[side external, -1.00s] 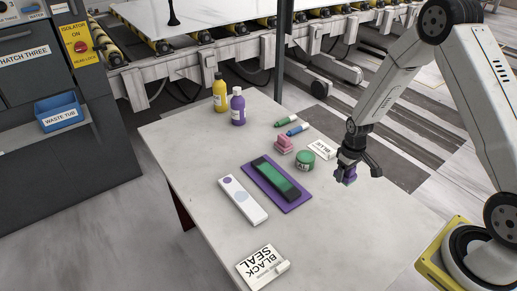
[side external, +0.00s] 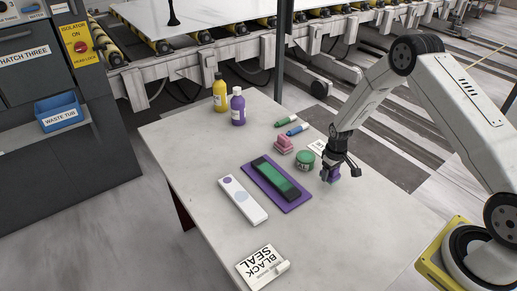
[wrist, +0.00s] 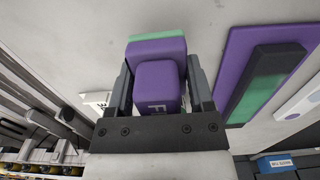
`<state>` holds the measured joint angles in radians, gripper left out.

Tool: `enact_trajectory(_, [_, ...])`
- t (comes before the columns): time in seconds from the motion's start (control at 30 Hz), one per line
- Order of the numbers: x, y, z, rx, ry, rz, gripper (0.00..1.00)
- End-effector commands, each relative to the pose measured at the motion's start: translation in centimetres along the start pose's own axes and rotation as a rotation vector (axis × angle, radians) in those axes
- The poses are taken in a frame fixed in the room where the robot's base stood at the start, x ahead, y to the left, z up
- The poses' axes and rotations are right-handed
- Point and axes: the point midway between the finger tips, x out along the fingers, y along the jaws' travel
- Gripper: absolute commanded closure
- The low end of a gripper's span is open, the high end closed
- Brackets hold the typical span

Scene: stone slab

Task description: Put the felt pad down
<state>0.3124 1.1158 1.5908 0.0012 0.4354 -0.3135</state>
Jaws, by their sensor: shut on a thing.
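My gripper (side external: 331,171) is shut on the felt pad (side external: 331,177), a small purple block. In the wrist view my gripper (wrist: 158,85) has its jaws on both sides of the felt pad (wrist: 157,86). The pad has a purple grip with partly visible white letters and a wider purple part with a pale green edge behind it. The pad is over the right part of the table, right of the green jar and purple mat. I cannot tell whether it touches the table top.
A purple mat (side external: 297,206) bears a dark block with a green face (side external: 277,178). Left of it lies a white strip (side external: 243,200). Near my gripper are a green jar (side external: 305,159) and a white sign (side external: 317,146). The table front right is clear.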

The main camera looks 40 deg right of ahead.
Motion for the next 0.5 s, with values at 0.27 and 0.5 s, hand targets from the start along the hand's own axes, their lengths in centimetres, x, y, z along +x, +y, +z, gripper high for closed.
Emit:
enact_trajectory(0.27, [1.6,0.1,-0.5,0.0,-0.002,0.0,0.88])
enact_trajectory(0.5, [3.5,0.1,-0.5,0.0,-0.001,0.0,0.88])
